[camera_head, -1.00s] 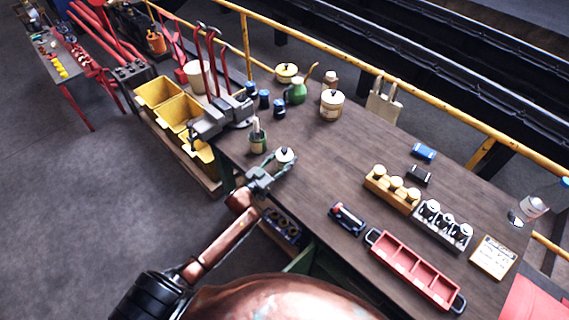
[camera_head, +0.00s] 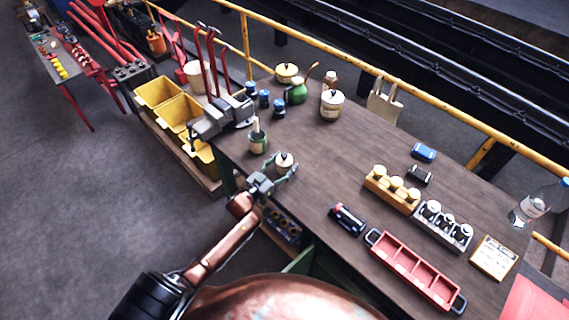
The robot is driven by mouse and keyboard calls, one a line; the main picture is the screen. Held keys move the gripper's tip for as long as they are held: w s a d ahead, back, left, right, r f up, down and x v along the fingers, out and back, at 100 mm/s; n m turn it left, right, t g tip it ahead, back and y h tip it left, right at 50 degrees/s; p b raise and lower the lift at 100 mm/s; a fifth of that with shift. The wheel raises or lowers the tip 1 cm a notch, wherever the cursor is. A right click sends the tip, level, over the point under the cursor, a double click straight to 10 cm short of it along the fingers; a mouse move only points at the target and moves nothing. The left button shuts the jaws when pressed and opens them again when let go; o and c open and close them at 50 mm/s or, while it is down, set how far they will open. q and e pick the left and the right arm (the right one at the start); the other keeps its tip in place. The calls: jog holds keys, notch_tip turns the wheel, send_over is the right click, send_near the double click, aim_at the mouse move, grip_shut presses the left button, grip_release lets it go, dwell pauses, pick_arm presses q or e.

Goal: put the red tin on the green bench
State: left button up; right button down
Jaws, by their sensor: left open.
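The green bench (camera_head: 310,165) has a dark wooden top and shows green framework below its near edge. My left gripper (camera_head: 281,168) is open at the near edge of the bench, its fingers around a small cream pot with a black-knobbed lid (camera_head: 285,160). Whether the fingers touch the pot I cannot tell. I cannot make out a red tin for certain. A red surface (camera_head: 535,302) is cut off at the bottom right corner, and its kind is unclear. My right gripper is not in view.
A red divided tray (camera_head: 415,270), a yellow rack (camera_head: 391,190), a grey rack (camera_head: 443,226) and a bottle (camera_head: 532,206) occupy the right side. A green oil can (camera_head: 296,93), cream tins (camera_head: 331,104) and a vise (camera_head: 222,115) stand farther back. The bench's middle is clear.

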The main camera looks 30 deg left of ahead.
pick_arm(q)
jog(key=shift+r, duration=0.15)
jog(key=v, duration=1.2)
jog(key=shift+d, duration=0.1)
